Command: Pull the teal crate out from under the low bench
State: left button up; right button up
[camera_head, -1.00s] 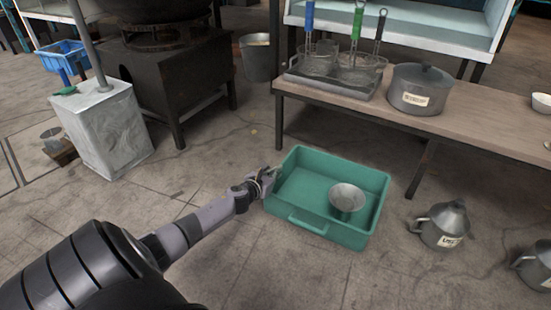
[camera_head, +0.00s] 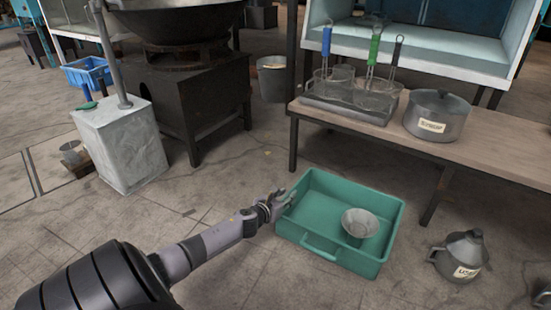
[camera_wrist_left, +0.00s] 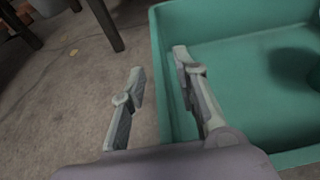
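The teal crate (camera_head: 330,258) is on the floor, its whole top visible beside the low bench (camera_head: 470,148). A grey metal funnel-like bowl (camera_head: 360,222) is inside it. My left gripper (camera_head: 286,199) is at the crate's left wall. In the left wrist view, the left gripper (camera_wrist_left: 160,72) is open, with one finger outside the crate's left rim (camera_wrist_left: 157,50) and the other over or inside it. Whether either finger touches the wall is unclear. My right gripper is not in view.
A grey lidded can (camera_head: 460,257) stands on the floor right of the crate. The bench carries a lidded pot (camera_head: 436,115) and a tray of strainers (camera_head: 345,100). A metal tin (camera_head: 120,145) and dark stove (camera_head: 195,100) stand left. Floor in front of the crate is clear.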

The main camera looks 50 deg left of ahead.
pick_arm(q)
jog(key=v, duration=1)
jog(key=shift+s, duration=0.3)
jog(key=shift+d, duration=0.1)
dwell(0.9)
